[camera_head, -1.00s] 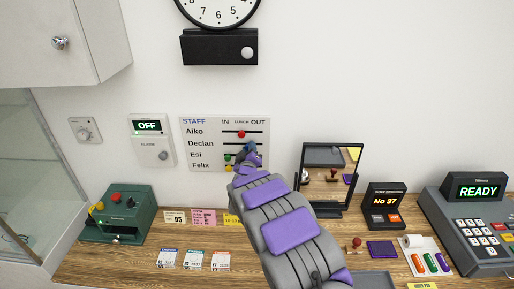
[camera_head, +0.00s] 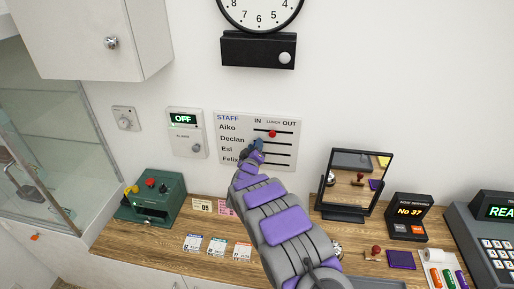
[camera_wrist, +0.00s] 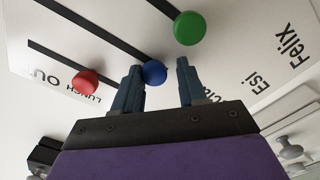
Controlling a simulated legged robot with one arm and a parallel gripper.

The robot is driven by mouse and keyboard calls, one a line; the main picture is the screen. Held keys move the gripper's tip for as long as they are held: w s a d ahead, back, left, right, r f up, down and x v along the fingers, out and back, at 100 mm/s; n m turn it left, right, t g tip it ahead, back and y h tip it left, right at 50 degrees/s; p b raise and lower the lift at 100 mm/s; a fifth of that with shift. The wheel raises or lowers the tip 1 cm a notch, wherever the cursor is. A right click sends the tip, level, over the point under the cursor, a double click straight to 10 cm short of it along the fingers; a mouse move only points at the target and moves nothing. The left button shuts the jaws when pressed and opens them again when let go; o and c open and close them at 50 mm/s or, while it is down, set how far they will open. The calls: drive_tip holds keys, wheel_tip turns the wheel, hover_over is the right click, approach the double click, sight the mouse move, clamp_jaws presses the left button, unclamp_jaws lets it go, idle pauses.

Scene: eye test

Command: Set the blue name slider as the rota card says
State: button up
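The white staff board (camera_head: 286,117) on the wall has rows Aiko, Declan, Esi and Felix, with IN, LUNCH and OUT columns. In the wrist view, the blue slider (camera_wrist: 154,72) is between my gripper's (camera_wrist: 160,76) two separated fingertips, close to the left finger; I cannot tell if they touch. It appears on Declan's slot, near the IN end. My gripper (camera_head: 257,147) covers this part of the board in the head view. The red slider (camera_head: 272,133) is at LUNCH in Aiko's row. A green slider (camera_wrist: 189,28) is beside the right finger. No rota card is readable.
Small cards (camera_head: 217,247) lie on the wooden counter, with a green box (camera_head: 153,198) to the left. A mirror (camera_head: 354,183), a number display (camera_head: 409,217) and a till (camera_head: 490,240) stand to the right. The alarm panel (camera_head: 187,132) reads OFF.

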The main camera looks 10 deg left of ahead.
drive_tip(key=shift+o, duration=1.2)
drive_tip(key=shift+a, duration=0.35)
drive_tip(key=s, duration=1.7)
drive_tip(key=shift+s+f, duration=0.15)
drive_tip(key=shift+s, duration=0.05)
